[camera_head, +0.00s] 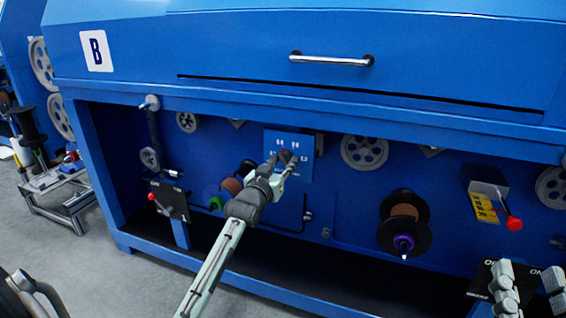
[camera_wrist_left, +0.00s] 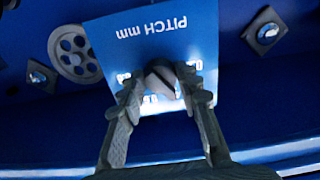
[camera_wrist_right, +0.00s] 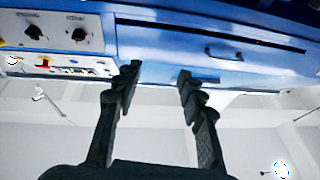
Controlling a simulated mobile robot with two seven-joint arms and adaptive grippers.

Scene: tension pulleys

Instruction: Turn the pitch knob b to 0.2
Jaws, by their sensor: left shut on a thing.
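The pitch knob b (camera_wrist_left: 160,79) is a dark round knob on a blue plate marked PITCH mm (camera_wrist_left: 152,33), upside down in the left wrist view. The plate (camera_head: 274,139) also shows in the head view under the machine marked B. My left gripper (camera_head: 287,157) is at the plate with its fingers on either side of the knob, shut on it. The fingers hide part of the dial's numbers, so I cannot tell the exact setting. My right gripper (camera_head: 526,273) is open and empty at the lower right; it also shows in the right wrist view (camera_wrist_right: 158,80).
A spool (camera_head: 404,222) and a grey pulley (camera_head: 364,152) are right of the plate. A lever with a red knob (camera_head: 514,223) sticks out farther right. A black switch box (camera_head: 169,198) is at the left. The blue upper housing (camera_head: 230,50) overhangs the plate.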

